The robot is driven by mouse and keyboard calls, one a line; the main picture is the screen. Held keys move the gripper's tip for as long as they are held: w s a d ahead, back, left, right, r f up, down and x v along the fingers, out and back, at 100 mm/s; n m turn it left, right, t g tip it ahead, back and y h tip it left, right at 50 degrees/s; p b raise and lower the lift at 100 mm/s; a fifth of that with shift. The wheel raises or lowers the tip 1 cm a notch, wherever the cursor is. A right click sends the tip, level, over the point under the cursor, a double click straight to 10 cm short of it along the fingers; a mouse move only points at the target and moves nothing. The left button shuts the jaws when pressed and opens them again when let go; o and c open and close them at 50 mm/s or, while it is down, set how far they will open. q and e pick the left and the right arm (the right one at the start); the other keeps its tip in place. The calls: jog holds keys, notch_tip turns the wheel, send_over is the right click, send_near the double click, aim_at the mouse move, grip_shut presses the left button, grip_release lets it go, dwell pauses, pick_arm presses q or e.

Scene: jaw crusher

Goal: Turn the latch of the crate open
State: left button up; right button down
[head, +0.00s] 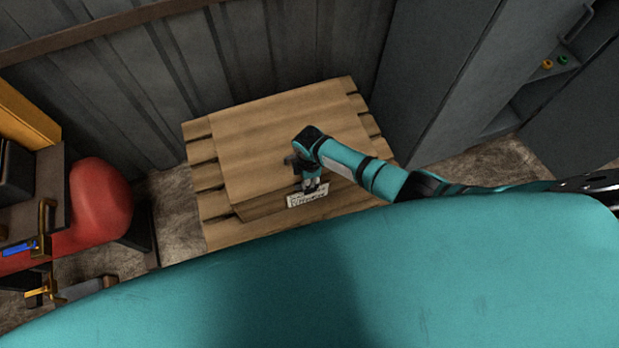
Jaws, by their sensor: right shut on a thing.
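The wooden crate (262,142) stands on the floor against a metal wall, with its plank lid flat on top. A small white label with dark print (308,199) shows at the lid's front edge. My right arm comes in from the right and reaches over the crate. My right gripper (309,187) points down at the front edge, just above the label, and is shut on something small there. The latch itself is hidden or too small to make out at the gripper. My left gripper is not in view.
A red rounded object (100,205) and a shelf with brass-coloured fittings (42,290) stand at the left. A grey cabinet (430,75) stands close to the crate's right side. Bare floor (180,215) shows left of the crate.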

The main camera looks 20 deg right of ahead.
jog(key=shift+n, duration=0.6)
jog(key=c, duration=1.4)
grip_release()
notch_tip(320, 180, up, 12)
jog(key=shift+s+a, duration=0.1)
